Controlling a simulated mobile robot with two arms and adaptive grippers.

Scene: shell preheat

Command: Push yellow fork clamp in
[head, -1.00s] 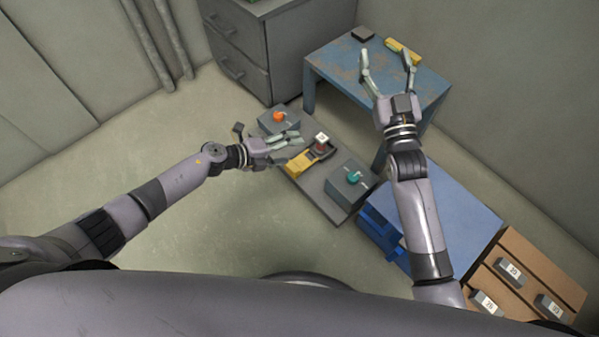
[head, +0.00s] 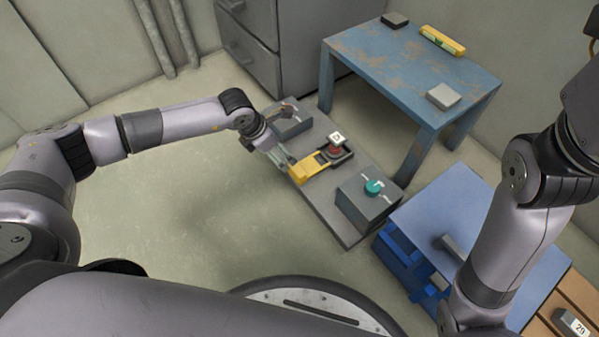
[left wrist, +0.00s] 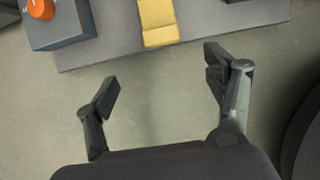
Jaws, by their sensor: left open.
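The yellow fork clamp (head: 308,169) lies on a grey base plate (head: 330,210). Its far end reaches a dark holder around a red part (head: 335,152) with a small "D" block on top. My left gripper (head: 281,158) is beside the near end of the clamp in the head view. In the left wrist view the left gripper (left wrist: 162,66) is open and empty, with the yellow clamp's end (left wrist: 159,24) ahead, between the fingers' lines and apart from them. My right gripper is outside the head view; only its arm shows.
A grey box with a teal knob (head: 373,188) stands on the plate's right. A box with an orange knob (left wrist: 41,9) stands on its left. A blue table (head: 400,75) stands behind, and a blue bin (head: 405,265) is at the right. The floor in front is clear.

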